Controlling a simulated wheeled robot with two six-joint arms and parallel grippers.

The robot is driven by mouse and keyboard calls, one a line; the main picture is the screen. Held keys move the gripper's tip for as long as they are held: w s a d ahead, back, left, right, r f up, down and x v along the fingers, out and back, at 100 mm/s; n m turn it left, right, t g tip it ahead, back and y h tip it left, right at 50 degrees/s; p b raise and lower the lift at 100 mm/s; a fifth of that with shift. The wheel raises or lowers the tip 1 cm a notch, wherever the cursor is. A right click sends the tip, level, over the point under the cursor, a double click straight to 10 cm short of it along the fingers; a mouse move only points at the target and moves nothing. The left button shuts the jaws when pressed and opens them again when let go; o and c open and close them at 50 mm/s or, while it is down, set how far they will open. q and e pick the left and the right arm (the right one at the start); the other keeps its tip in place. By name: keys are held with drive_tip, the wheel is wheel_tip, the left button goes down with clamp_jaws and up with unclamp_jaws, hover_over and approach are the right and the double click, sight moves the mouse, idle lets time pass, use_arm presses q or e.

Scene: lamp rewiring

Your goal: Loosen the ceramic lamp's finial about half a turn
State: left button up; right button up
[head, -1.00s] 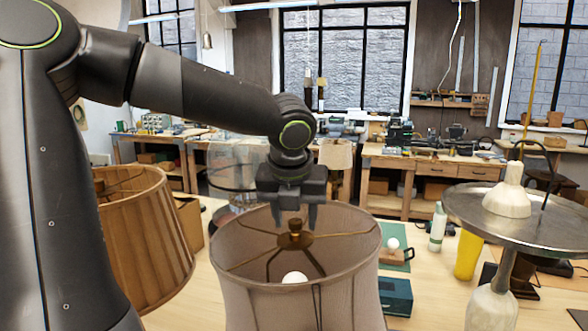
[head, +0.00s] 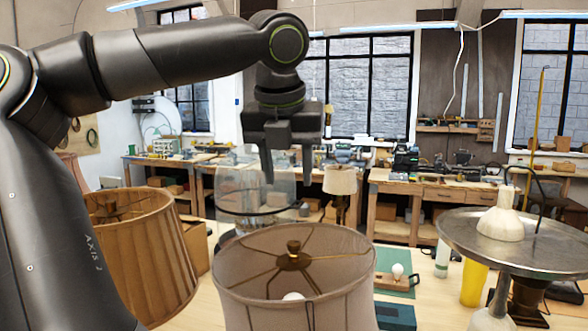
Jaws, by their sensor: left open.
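A grey-beige drum lampshade (head: 335,285) stands at the front centre in the head view, with its lamp base out of sight below. Its brass finial (head: 293,247) sits upright on the hub where the thin spokes of the shade meet. A white bulb (head: 293,297) shows inside the shade, below the spokes. My left gripper (head: 288,168) hangs above the finial, pointing down. Its two fingers are apart with nothing between them, clear of the finial. My right gripper is out of view.
A brown pleated shade (head: 150,250) stands at left near my arm. A glass shade (head: 255,190) is behind the finial. At right are a wide metal shade with a white top (head: 502,222), a yellow cylinder (head: 474,283) and a teal box (head: 396,316). The space above the finial is clear.

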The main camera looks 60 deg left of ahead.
use_arm(q)
drive_tip(key=shift+a, duration=0.15)
drive_tip(key=n+t+h+b, duration=0.2)
drive_tip(key=n+t+b, duration=0.4)
drive_tip(key=n+b, duration=1.7)
approach(293, 243)
drive_tip(key=w+f+n+p, duration=0.1)
drive_tip(key=w+f+n, duration=0.1)
drive_tip(key=w+f+n+p, duration=0.1)
drive_tip(key=w+f+n, duration=0.1)
drive_tip(key=w+a+f+n+p, duration=0.1)
drive_tip(key=w+f, duration=0.1)
drive_tip(key=shift+w+f+n+p, duration=0.2)
drive_tip(key=shift+w+n+p, duration=0.1)
drive_tip(key=shift+n, duration=0.1)
drive_tip(key=shift+w+f, duration=0.45)
drive_tip(key=shift+w, duration=0.1)
drive_tip(key=shift+c, duration=0.4)
